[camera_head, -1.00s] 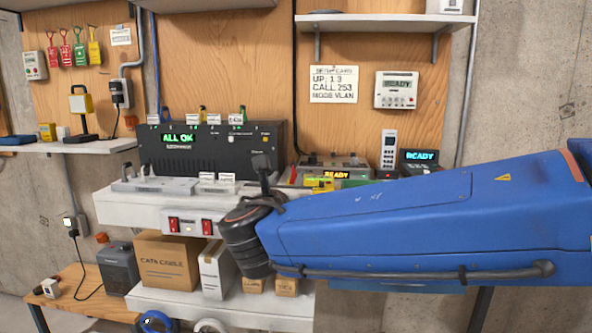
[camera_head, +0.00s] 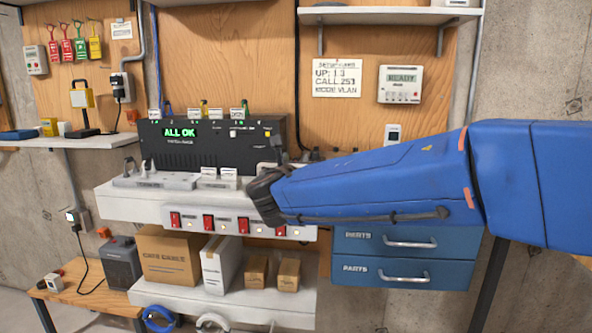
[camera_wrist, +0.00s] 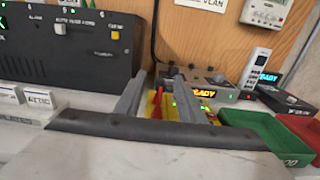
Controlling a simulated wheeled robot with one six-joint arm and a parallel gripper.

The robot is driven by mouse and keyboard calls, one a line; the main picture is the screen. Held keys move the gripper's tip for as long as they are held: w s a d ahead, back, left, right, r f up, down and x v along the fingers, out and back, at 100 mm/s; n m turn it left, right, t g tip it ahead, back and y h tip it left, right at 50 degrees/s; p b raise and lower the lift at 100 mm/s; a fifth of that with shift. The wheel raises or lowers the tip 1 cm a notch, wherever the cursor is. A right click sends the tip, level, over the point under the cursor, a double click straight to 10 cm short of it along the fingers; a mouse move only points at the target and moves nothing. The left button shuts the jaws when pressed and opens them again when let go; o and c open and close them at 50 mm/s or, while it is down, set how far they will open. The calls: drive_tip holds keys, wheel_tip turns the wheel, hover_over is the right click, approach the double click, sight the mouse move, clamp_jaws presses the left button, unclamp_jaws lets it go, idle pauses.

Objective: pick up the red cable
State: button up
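No red cable can be made out for certain. In the wrist view a small red piece (camera_wrist: 157,102) shows between my fingers, beside a yellow object (camera_wrist: 152,118) on the white worktop; whether it is a cable I cannot tell. My gripper (camera_wrist: 155,92) has its two grey fingers spread apart, pointing towards the back of the bench, with nothing visibly clamped. In the head view my arm hides most of the gripper and the worktop's right part.
The black rack (camera_head: 212,145) reading ALL OK stands left of my gripper. A green bin (camera_wrist: 262,135) and red bin (camera_wrist: 302,128) stand right. Blue drawers (camera_head: 405,257) are below. Blue (camera_head: 160,318) and white coils (camera_head: 212,322) lie low down.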

drive_tip(key=shift+w+d, duration=0.15)
drive_tip(key=shift+w, duration=2.55)
clamp_jaws()
